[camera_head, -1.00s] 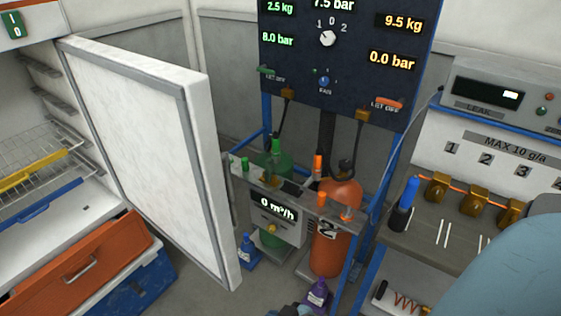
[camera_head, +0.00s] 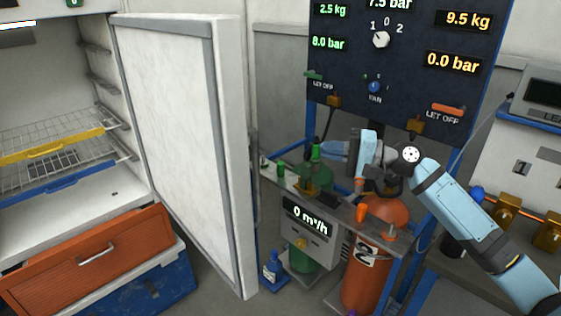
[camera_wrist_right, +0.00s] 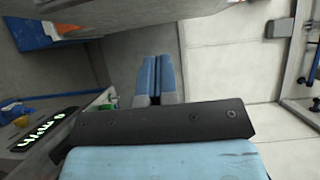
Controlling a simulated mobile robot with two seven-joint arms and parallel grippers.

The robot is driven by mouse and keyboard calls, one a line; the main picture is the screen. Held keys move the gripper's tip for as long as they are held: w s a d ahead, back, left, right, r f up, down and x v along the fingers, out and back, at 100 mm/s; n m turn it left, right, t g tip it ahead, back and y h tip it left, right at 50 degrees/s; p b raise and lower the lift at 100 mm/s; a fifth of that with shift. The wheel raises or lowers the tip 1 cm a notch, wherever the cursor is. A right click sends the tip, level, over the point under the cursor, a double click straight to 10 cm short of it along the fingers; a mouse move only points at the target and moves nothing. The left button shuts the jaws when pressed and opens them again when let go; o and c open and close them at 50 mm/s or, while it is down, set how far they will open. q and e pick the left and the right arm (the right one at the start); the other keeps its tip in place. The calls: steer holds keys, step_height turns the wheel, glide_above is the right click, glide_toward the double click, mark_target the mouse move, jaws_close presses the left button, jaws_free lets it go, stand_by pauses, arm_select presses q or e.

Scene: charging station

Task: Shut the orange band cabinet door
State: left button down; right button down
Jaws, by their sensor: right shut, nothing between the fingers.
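The white cabinet door (camera_head: 185,145) with grey edging stands wide open in the head view, its inner face toward me. The open cabinet interior (camera_head: 60,95) lies to its left. The cabinet's top band is mostly out of frame, so its colour is hard to tell now. My right gripper (camera_head: 330,148) reaches in from the right and points left, to the right of the door and apart from it. In the right wrist view its two blue fingers (camera_wrist_right: 155,68) are together with nothing between them. My left gripper is not in view.
A gas stand with a dark panel (camera_head: 395,60), a green cylinder and an orange cylinder (camera_head: 367,280) stands below and behind my right arm. An orange drawer (camera_head: 85,265) is pulled out below the cabinet.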

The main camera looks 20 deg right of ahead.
steer(key=s+a+p+x, duration=0.2)
steer(key=x, duration=1)
steer(key=shift+a+p, duration=0.2)
steer(key=shift+p, duration=0.15)
steer(key=shift+w+r, duration=0.1)
